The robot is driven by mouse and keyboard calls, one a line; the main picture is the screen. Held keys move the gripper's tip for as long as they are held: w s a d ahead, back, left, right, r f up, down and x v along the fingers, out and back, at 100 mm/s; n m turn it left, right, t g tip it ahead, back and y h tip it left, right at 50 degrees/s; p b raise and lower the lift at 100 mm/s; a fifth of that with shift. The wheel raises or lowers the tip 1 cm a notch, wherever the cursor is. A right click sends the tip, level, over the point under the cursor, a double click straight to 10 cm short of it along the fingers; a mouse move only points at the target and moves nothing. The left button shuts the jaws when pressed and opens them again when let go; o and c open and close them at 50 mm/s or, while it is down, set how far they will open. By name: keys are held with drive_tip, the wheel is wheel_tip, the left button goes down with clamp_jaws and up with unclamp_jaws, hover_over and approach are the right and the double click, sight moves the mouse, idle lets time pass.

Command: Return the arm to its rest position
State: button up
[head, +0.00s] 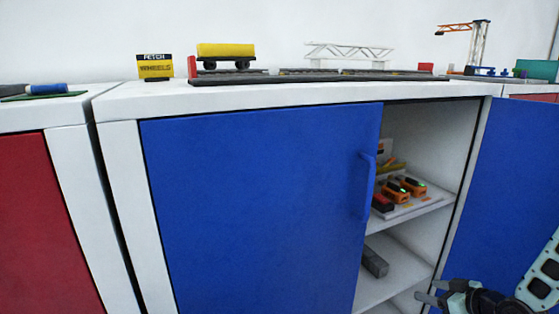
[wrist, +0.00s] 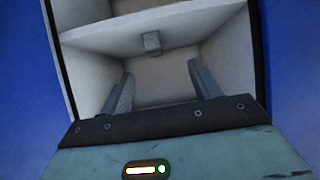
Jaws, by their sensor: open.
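My gripper (head: 432,291) is at the lower right of the head view, in front of the open right side of the blue cabinet. In the wrist view its two fingers (wrist: 162,92) stand wide apart with nothing between them. Part of my arm (head: 541,280) shows at the right edge of the head view. The wrist view looks into the cabinet's interior, with a shelf (wrist: 105,35) and a small grey block (wrist: 151,43) on it.
The left blue door (head: 250,210) is closed; the right blue door (head: 520,190) stands open near my arm. Shelves hold orange-and-black devices (head: 400,188) and a dark grey block (head: 374,262). On top are a yellow wagon (head: 226,51), track and a crane (head: 478,45). A red cabinet (head: 40,220) stands left.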

drive_tip(key=s+a+r+n+g+h, duration=0.1)
drive_tip(key=a+r+g, duration=0.2)
drive_tip(key=a+r, duration=0.5)
drive_tip(key=s+a+r+n+g+h, duration=0.1)
drive_tip(key=a+r+g, duration=0.3)
drive_tip(key=a, duration=0.8)
drive_tip(key=s+a+r+g+h, duration=0.1)
drive_tip(key=s+a+r, duration=0.3)
drive_tip(key=s, duration=0.5)
drive_tip(key=s+a+r+n+g, duration=0.15)
drive_tip(key=s+a+r, duration=0.25)
drive_tip(key=s, duration=0.5)
drive_tip(key=s+a+r+m+g+h, duration=0.15)
drive_tip(key=s+a+r, duration=0.25)
drive_tip(key=s, duration=0.5)
wheel_tip(320, 180, up, 24)
drive_tip(key=p, duration=2.5)
drive_tip(key=shift+w+r+n, duration=0.25)
drive_tip(key=shift+w+n, duration=0.05)
drive_tip(key=shift+n, duration=0.1)
drive_tip(key=shift+d+y, duration=0.1)
drive_tip(key=shift+y, duration=0.15)
